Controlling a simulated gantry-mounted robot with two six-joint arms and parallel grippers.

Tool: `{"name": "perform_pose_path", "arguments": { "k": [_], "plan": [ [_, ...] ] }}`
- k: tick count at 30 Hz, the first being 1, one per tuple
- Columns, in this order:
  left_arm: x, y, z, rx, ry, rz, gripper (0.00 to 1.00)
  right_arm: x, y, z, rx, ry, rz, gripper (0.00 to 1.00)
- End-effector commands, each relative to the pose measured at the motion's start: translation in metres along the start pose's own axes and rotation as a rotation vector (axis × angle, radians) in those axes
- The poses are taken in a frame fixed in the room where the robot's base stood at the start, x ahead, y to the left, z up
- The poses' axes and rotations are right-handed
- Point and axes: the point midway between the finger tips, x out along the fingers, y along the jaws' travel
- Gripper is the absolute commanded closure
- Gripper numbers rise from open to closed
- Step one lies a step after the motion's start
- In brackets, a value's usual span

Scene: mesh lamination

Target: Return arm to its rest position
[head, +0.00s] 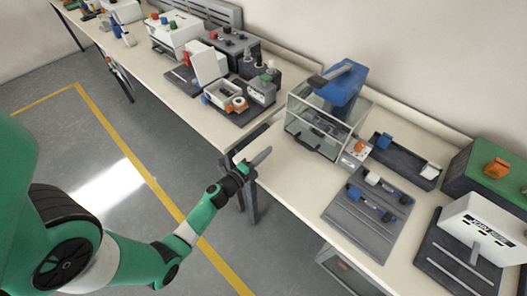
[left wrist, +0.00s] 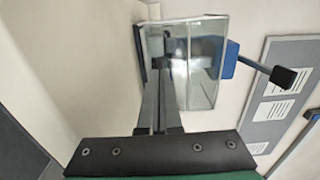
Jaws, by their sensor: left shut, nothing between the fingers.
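My left gripper (head: 256,160) reaches in from the left in the head view on its green arm. Its fingers are together and hold nothing. They are over the front edge of the workbench (head: 283,174), to the left of the clear-walled machine. In the left wrist view the two dark fingers (left wrist: 159,105) lie side by side, pointing toward that machine. My right gripper is in neither view.
A machine with a blue head (head: 343,85) and a clear enclosure (head: 314,124) stands right of the gripper; the enclosure also shows in the left wrist view (left wrist: 202,65). A grey mat (head: 362,226) holds blue-handled tools. Grey floor (head: 75,150) lies open left of the bench.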

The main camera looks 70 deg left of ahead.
Motion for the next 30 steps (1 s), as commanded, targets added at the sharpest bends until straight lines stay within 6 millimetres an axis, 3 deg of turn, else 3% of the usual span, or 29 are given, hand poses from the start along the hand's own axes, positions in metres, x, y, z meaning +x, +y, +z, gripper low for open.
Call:
{"name": "perform_pose_path", "arguments": {
  "k": [3, 15, 19, 23, 27, 29, 30],
  "plan": [
    [-0.008, 0.000, 0.000, 0.000, -0.001, -0.001, 1.00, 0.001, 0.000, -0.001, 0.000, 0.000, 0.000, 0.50],
    [-0.008, 0.000, -0.001, 0.000, 0.002, -0.001, 1.00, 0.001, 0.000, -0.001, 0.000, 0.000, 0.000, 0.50],
    [0.003, -0.011, -0.024, 0.006, 0.057, -0.024, 1.00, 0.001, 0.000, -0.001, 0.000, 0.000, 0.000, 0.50],
    [0.038, -0.068, -0.072, 0.028, 0.169, -0.143, 1.00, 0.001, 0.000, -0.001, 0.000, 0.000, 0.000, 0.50],
    [0.064, -0.176, -0.131, -0.009, 0.282, -0.360, 1.00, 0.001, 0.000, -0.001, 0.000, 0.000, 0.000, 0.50],
    [0.066, -0.225, -0.153, -0.055, 0.317, -0.453, 1.00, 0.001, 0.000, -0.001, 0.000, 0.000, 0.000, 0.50],
    [0.065, -0.259, -0.167, -0.098, 0.338, -0.513, 1.00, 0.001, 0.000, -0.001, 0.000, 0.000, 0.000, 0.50]
  ]
}}
